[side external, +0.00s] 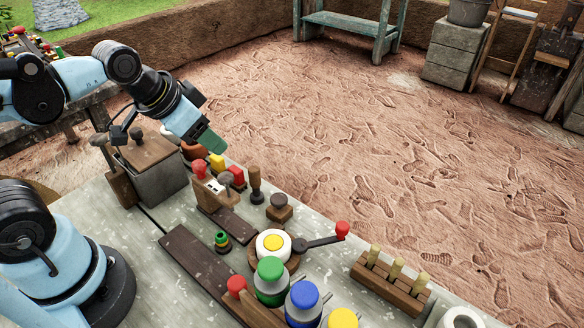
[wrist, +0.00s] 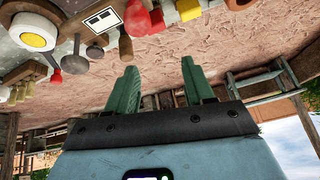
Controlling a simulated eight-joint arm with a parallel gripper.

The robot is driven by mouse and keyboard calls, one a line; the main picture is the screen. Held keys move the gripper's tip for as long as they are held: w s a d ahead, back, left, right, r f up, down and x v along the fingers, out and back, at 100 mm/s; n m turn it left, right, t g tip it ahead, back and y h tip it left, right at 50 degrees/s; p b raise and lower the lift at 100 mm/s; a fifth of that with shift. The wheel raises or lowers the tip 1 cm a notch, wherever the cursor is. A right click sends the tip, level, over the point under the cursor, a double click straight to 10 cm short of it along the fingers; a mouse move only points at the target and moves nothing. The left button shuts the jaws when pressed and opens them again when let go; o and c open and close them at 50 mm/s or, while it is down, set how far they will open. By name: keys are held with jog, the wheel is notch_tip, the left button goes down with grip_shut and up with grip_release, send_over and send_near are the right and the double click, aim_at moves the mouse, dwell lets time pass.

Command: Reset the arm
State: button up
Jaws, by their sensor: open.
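My gripper (side external: 212,142) is at the end of my light blue arm, raised over the back part of the worktable. It points down and to the right in the side view. In the wrist view its two green fingers (wrist: 160,88) are spread apart with nothing between them.
The worktable (side external: 150,232) carries a grey box (side external: 155,175), a wooden switch stand (side external: 212,190), a yellow-centred button (side external: 273,243), a red-knobbed lever (side external: 342,230), coloured-lid jars (side external: 270,283) and a rack of pegs (side external: 390,280).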

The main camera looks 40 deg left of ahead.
jog(key=shift+s+f+n+t, duration=0.2)
jog(key=shift+n+t, duration=0.2)
jog(key=shift+n, duration=0.7)
jog(key=shift+c, duration=0.3)
